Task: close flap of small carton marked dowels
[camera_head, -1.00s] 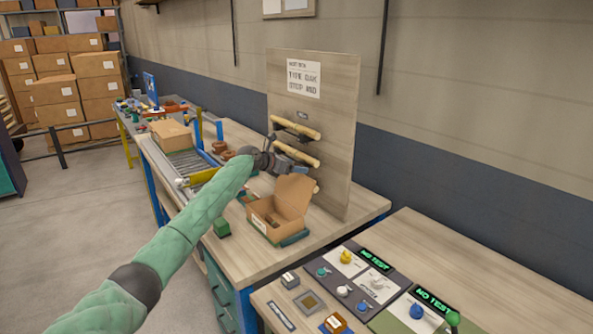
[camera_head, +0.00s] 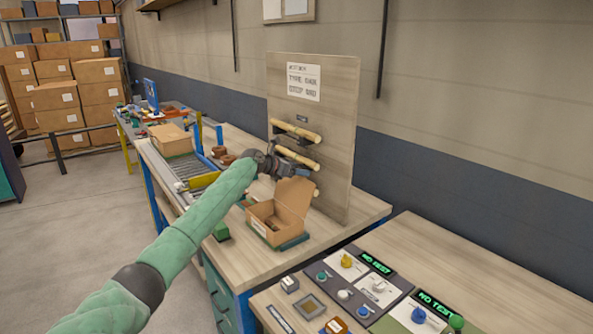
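The small open carton (camera_head: 262,228) stands on a dark green base on the wooden bench, with brown pieces inside. A pale label shows on its front, too small to read. Its flap (camera_head: 296,196) stands raised at the back right. My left gripper (camera_head: 300,170) is just above and behind the flap's upper edge, near the dowels on the upright board. Its fingers are too small and partly hidden to tell whether they are open. I cannot tell whether it touches the flap. My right gripper is not in view.
An upright wooden board (camera_head: 338,130) with dowels (camera_head: 298,131) on pegs stands close behind the carton. A green block (camera_head: 221,232) lies left of it. Another carton (camera_head: 171,139) sits by the roller conveyor. A test panel (camera_head: 362,285) occupies the front bench.

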